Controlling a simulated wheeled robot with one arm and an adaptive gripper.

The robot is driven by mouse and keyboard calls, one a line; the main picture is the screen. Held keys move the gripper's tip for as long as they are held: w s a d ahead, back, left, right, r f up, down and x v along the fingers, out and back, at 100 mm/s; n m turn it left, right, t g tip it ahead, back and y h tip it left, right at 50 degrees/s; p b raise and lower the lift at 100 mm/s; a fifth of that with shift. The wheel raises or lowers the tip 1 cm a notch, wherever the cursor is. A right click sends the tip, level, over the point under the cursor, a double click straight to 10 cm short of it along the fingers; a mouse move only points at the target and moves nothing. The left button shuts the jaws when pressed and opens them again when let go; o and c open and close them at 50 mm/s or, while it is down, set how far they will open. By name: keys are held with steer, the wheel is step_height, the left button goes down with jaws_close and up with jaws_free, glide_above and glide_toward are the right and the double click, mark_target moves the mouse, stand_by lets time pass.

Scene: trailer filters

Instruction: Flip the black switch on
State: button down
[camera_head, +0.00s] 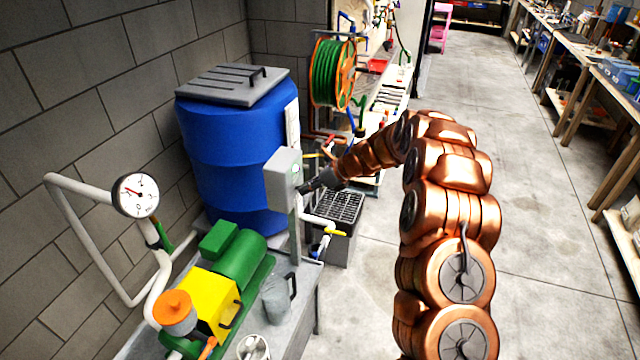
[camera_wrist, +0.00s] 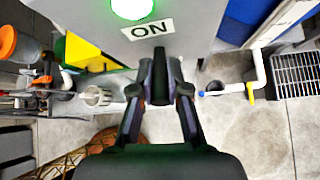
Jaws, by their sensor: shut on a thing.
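The black switch (camera_wrist: 160,68) is on the grey control box (camera_head: 283,176), which stands on a post in the head view. In the wrist view an "ON" label (camera_wrist: 147,30) and a lit green lamp (camera_wrist: 132,8) are on the face of the box (camera_wrist: 90,22), above the switch. My gripper (camera_wrist: 161,85) is at the switch, with its fingers closed in around it from both sides. In the head view my gripper (camera_head: 312,185) reaches the box's right face.
A green and yellow pump (camera_head: 215,285) and a grey jug (camera_head: 278,297) stand on the bench below the box. A blue barrel (camera_head: 225,155) is behind it. A white pipe with a yellow valve (camera_head: 335,232) is close below my gripper. The floor at right is clear.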

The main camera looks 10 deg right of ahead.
steer(key=shift+a, duration=0.1)
stand_by(0.3)
steer(key=c, duration=1.2)
jaws_free()
steer(key=shift+o, duration=0.2)
steer(key=v, duration=1.2)
steer(key=shift+w+r, duration=0.1)
steer(key=shift+r, duration=0.05)
